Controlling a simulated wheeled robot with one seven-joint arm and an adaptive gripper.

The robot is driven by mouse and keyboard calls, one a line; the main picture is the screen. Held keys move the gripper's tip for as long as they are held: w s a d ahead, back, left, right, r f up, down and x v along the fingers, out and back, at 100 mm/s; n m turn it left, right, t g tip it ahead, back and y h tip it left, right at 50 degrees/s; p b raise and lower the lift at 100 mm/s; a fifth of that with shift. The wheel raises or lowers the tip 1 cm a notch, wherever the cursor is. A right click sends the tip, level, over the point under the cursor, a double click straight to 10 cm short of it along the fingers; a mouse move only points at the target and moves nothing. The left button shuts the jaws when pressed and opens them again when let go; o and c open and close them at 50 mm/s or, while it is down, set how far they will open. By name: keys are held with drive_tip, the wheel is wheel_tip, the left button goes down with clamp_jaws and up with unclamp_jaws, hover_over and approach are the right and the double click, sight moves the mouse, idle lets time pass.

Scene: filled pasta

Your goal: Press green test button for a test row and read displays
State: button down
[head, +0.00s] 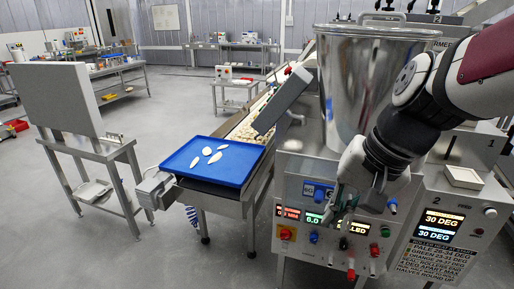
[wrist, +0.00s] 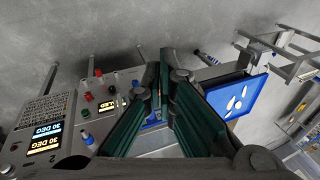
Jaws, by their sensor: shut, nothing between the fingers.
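My gripper (head: 346,208) is shut and empty in front of the machine's front panel (head: 293,188); its green-dark fingers also show in the wrist view (wrist: 163,75). The panel has a red-lit display (head: 288,212), a green-lit display (head: 314,219) that seems to read 6.0, and an amber display (head: 357,228) ending in "LED", its start hidden by my fingers. On the side panel, two displays each read 30 DEG: the upper orange (head: 441,220), the lower white-blue (head: 437,235). Red and blue knobs dot the front panel.
A steel hopper (head: 365,90) stands above the panel, close to my arm. A blue tray (head: 213,160) with several pale pieces lies at the conveyor's end. A printed notice (head: 434,258) sits under the side displays.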

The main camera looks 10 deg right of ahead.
sight(386, 234)
drive_tip(key=w+d+f+m+t+y+b, duration=0.1)
drive_tip(key=w+d+f+m+b, duration=0.4)
drive_tip(key=f, duration=0.3)
drive_tip(key=w+d+f+m+t+y+b, duration=0.1)
drive_tip(key=w+d+f+m+y+b, duration=0.1)
drive_tip(key=w+d+f+m, duration=0.4)
drive_tip(key=w+d+f+m+t+y+b, duration=0.1)
drive_tip(key=w+d+f+m+b, duration=0.4)
drive_tip(key=f, duration=0.4)
drive_tip(key=s+d+f+m+t+h+b, duration=0.2)
drive_tip(key=d+f+m+t+b, duration=0.1)
drive_tip(key=d+f+m, duration=0.4)
drive_tip(key=s+d+f+m+t+h+b, duration=0.3)
drive_tip(key=d+f+m, duration=0.4)
drive_tip(key=d+f, duration=0.6)
drive_tip(key=shift+s+d+f+b, duration=0.3)
drive_tip(key=shift+f+b, duration=0.2)
drive_tip(key=shift+f, duration=0.3)
drive_tip(key=shift+w, duration=0.15)
drive_tip(key=w+d, duration=0.4)
drive_tip(key=w, duration=0.3)
drive_tip(key=shift+w+d+b, duration=0.15)
drive_tip(key=shift+d+b, duration=0.1)
drive_tip(key=shift+b, duration=0.15)
drive_tip(key=shift+w+d, duration=0.1)
drive_tip(key=shift+w, duration=0.05)
drive_tip(key=shift+w+d, duration=0.1)
drive_tip(key=shift+w, duration=0.1)
